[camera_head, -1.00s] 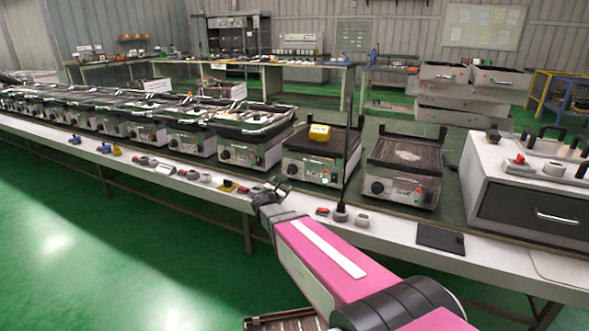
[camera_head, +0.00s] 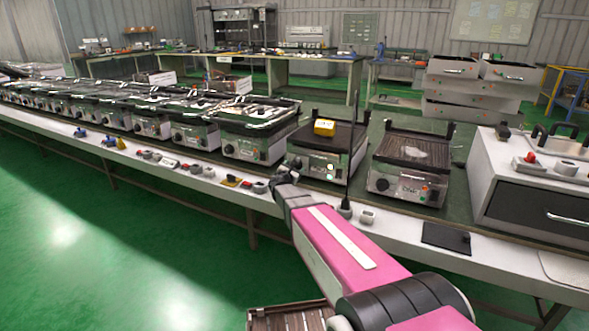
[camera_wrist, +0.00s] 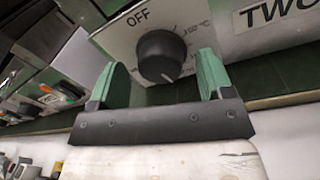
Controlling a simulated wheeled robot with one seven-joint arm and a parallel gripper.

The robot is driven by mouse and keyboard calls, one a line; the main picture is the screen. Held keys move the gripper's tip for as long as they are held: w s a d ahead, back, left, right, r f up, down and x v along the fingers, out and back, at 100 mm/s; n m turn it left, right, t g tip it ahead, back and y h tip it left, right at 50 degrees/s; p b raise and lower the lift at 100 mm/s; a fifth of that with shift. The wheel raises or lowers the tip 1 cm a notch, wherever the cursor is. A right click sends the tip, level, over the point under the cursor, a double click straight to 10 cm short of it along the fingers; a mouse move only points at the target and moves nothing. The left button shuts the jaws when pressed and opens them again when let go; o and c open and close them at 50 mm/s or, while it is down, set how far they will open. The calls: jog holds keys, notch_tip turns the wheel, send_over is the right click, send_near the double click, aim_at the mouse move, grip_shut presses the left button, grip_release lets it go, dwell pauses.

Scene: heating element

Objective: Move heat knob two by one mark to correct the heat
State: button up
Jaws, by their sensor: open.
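Heat knob two (camera_wrist: 161,54) is a round black knob on a pale front panel with a dial, in the wrist view. "OFF" is printed above it at the left, a temperature mark at its right, and "TWO" (camera_wrist: 268,14) further right. A small pale mark shows low on the knob's face. My gripper (camera_wrist: 160,64) is open, with one green finger on each side of the knob; I cannot tell whether either touches it. In the head view my gripper (camera_head: 284,177) is at the front of the grill (camera_head: 318,163) with the yellow block, and its fingers are unclear.
Another grill (camera_head: 405,183) stands to the right, and a row of grills runs left. Small items lie along the white table edge (camera_head: 215,182). A thin dark pole (camera_head: 351,135) rises beside my arm. The green floor at left is clear.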

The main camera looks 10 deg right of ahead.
jog(key=shift+w+d, duration=0.25)
jog(key=shift+w, duration=0.15)
jog(key=c, duration=0.9)
jog(key=shift+c, duration=0.2)
jog(key=m, duration=0.4)
jog(key=shift+s, duration=0.1)
jog(key=shift+m, duration=0.3)
